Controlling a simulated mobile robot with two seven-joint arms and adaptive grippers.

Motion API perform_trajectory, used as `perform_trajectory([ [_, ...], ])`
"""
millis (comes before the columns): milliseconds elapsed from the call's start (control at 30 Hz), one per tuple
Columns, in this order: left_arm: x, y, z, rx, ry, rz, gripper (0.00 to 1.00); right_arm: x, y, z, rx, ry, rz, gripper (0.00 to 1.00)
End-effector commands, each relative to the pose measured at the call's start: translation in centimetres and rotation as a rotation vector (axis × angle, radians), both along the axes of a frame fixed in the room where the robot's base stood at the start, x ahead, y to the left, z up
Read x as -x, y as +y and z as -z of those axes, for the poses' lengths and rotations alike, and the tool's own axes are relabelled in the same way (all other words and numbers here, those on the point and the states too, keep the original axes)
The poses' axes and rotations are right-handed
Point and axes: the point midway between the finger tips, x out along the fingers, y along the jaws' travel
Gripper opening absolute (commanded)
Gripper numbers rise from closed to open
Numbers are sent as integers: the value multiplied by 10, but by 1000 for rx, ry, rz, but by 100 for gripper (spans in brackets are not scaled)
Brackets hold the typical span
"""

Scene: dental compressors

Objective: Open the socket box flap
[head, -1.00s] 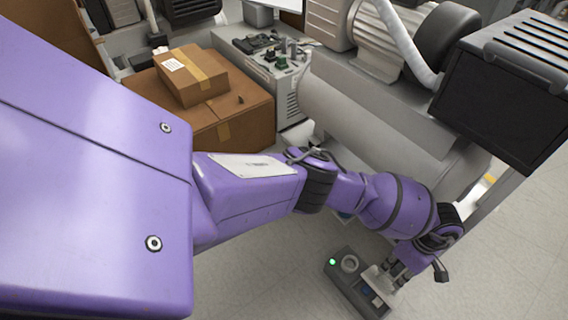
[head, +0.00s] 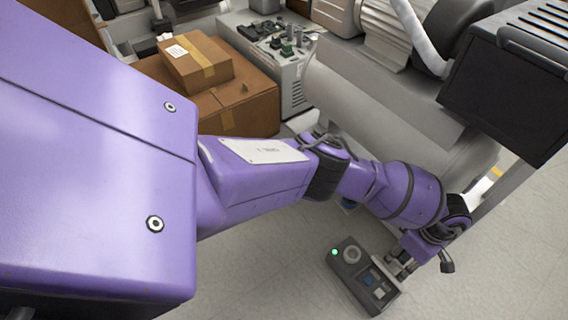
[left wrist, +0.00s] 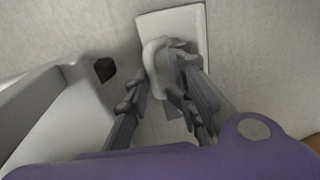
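The socket box (head: 345,268) is a small dark grey box low at the lower right of the head view. It has a green light, a round knob and blue and pale sockets on its top face. My left gripper (head: 402,268) is at the box's right edge. In the left wrist view my left gripper (left wrist: 155,72) has its fingers apart. The right-hand finger overlaps a pale curved part on a light rectangular panel (left wrist: 185,20); contact cannot be told. The flap's position is not clear. My right gripper is not in view.
Cardboard boxes (head: 235,105) are stacked at the upper left, beside a grey control unit (head: 292,80). A black box-shaped unit (head: 505,95) is at the right. Pale floor (head: 480,280) is open at the lower right.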

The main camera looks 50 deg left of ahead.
Motion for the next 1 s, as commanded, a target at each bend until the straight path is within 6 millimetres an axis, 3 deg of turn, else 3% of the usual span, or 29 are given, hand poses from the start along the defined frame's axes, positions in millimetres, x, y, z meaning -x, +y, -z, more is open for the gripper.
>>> perform_trajectory([
  [33,9,0,8,1,11,3,27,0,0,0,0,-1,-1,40],
  [533,4,3,1,-3,3,3,27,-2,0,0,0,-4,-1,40],
  [667,3,2,-15,0,1,4,27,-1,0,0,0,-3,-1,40],
  [1000,4,0,-80,1,2,5,27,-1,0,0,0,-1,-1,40],
])
